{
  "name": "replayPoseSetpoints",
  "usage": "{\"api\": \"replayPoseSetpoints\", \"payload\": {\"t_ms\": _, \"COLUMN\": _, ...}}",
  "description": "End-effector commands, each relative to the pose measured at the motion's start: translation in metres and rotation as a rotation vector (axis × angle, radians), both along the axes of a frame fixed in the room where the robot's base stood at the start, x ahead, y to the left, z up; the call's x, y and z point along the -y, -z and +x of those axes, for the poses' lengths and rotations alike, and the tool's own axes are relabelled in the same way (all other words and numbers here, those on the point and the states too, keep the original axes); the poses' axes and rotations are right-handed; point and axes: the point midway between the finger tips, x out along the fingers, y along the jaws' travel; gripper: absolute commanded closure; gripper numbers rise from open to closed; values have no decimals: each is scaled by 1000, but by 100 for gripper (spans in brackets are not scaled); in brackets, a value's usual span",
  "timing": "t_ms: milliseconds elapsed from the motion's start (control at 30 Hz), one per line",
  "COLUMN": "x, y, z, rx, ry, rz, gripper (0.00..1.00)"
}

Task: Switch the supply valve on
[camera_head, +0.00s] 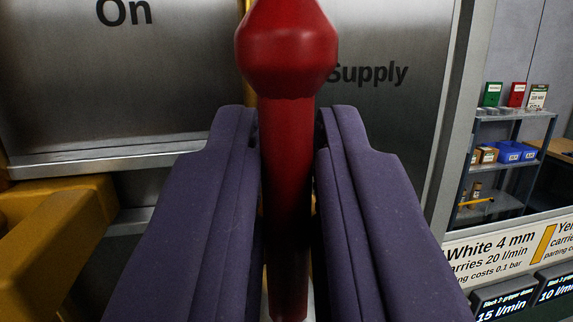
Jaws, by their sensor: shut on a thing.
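A red valve handle (287,150) with a bulging upper part stands upright in the middle of the view. My gripper (287,135) has its two purple padded fingers on either side of the handle's narrow lower part, shut on it. Behind the handle is a metal panel (380,110) marked "Supply" to the right. Another metal plate (100,90) at the upper left is marked "On". The handle's top is cut off by the picture edge, and the valve body is not visible.
A yellow bar-like part (60,225) stands close at the lower left. At right, a shelf (500,165) holds small boxes and blue bins. A white sign (510,250) sits above dark displays (530,295) at the lower right.

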Motion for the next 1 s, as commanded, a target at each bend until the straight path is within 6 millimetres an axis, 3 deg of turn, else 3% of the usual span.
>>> {"api": "replayPoseSetpoints", "payload": {"t_ms": 33, "x": 0, "y": 3, "z": 1, "rx": -5, "ry": 0, "rz": 1, "gripper": 100}}
{"api": "replayPoseSetpoints", "payload": {"t_ms": 67, "x": 0, "y": 3, "z": 1, "rx": -6, "ry": 0, "rz": 1, "gripper": 76}}
{"api": "replayPoseSetpoints", "payload": {"t_ms": 133, "x": 0, "y": 3, "z": 1, "rx": -5, "ry": 0, "rz": 0, "gripper": 63}}
{"api": "replayPoseSetpoints", "payload": {"t_ms": 467, "x": 0, "y": 2, "z": -4, "rx": -1, "ry": 0, "rz": -1, "gripper": 63}}
{"api": "replayPoseSetpoints", "payload": {"t_ms": 800, "x": 2, "y": 18, "z": -60, "rx": -2, "ry": 0, "rz": -1, "gripper": 63}}
{"api": "replayPoseSetpoints", "payload": {"t_ms": 1000, "x": 2, "y": 23, "z": -74, "rx": -3, "ry": 0, "rz": 0, "gripper": 63}}
